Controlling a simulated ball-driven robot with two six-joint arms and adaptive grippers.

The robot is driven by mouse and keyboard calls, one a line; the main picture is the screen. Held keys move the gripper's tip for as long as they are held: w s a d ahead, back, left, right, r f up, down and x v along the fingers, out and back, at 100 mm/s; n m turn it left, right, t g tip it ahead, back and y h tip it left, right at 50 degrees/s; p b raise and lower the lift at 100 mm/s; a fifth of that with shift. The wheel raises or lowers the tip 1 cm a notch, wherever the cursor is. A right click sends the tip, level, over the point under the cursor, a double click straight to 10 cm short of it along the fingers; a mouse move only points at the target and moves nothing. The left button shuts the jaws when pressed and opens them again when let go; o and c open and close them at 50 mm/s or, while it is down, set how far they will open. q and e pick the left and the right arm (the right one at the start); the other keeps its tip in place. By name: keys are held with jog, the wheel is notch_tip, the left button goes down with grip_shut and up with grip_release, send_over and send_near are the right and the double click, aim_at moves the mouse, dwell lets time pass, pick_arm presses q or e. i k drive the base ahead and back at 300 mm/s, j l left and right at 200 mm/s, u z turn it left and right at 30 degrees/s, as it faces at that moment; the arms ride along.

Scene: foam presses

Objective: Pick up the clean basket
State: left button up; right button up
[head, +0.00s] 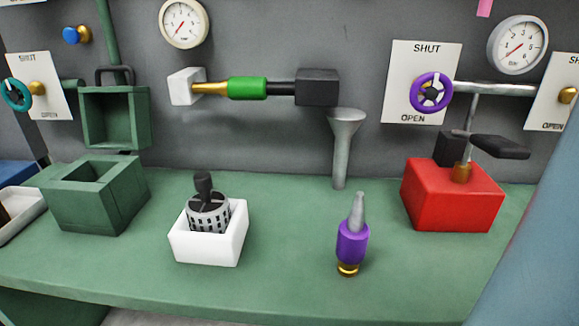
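A grey slotted basket (209,217) with a black knob handle (203,186) sits upright in a white open box (209,247) on the green bench, left of centre. Its lower part is hidden by the box walls. It is the only basket I can make out, and no label on it shows whether it is clean. Neither of my grippers is in view.
A green open-topped block (98,206) stands left of the white box. A purple nozzle (352,243) and a red block (452,197) with a black handle stand to the right. The green bench (290,240) is clear between box and nozzle.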

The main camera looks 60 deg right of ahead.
aim_at(209, 210)
jog(key=l+z, duration=0.1)
jog(key=z, duration=0.9)
jog(key=k+l, duration=0.05)
